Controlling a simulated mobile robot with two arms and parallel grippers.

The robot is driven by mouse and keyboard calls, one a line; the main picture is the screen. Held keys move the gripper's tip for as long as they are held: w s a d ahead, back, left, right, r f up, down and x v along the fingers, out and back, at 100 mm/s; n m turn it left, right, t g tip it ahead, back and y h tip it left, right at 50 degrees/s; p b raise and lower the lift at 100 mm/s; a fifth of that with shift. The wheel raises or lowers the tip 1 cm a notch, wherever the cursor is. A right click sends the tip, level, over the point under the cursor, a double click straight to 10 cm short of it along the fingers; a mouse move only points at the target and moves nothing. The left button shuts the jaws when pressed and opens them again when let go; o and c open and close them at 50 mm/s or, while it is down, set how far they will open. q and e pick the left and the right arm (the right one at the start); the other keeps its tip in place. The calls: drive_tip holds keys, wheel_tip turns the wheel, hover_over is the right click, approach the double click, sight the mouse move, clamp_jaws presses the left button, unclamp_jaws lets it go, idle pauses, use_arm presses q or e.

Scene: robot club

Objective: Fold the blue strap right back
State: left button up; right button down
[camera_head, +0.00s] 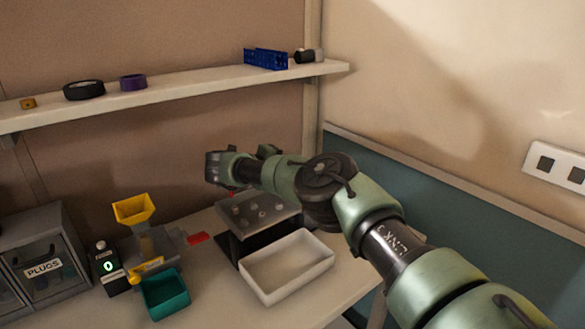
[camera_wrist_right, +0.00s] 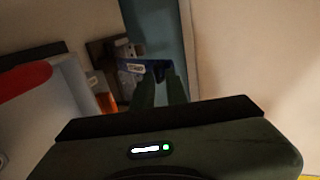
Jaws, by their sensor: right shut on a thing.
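In the right wrist view a small blue piece (camera_wrist_right: 130,66), which looks like the blue strap, shows at the tips of my right gripper (camera_wrist_right: 160,78). The two dark fingers are close together and shut on it, but the exact grip is dark and small. A pale label shows beside the blue piece. In the head view my right arm reaches from the lower right over the bench, and its fingers and the strap cannot be made out there. My left gripper is in neither view.
A shelf (camera_head: 160,94) above holds tape rolls and a blue perforated bar (camera_head: 265,58).

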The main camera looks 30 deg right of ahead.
drive_tip(key=shift+s+d+f, duration=0.1)
drive_tip(key=shift+s+f, duration=0.05)
drive_tip(key=shift+f, duration=0.35)
drive_tip(key=shift+s+d+f, duration=0.1)
drive_tip(key=shift+s+f, duration=0.05)
drive_tip(key=shift+f, duration=0.3)
drive_tip(key=c, duration=1.4)
unclamp_jaws()
drive_tip(key=shift+d+f, duration=0.1)
drive_tip(key=shift+w+d+f, duration=0.15)
drive_tip(key=shift+d+f, duration=0.05)
drive_tip(key=shift+d, duration=0.05)
drive_tip(key=shift+a+r, duration=0.1)
drive_tip(key=shift+a, duration=0.1)
drive_tip(key=shift+a+r, duration=0.15)
drive_tip(key=shift+a, duration=0.35)
drive_tip(key=v, duration=0.2)
drive_tip(key=b+v, duration=0.1)
drive_tip(key=v, duration=0.4)
drive_tip(key=shift+w+r, duration=0.1)
drive_tip(key=shift+r, duration=0.35)
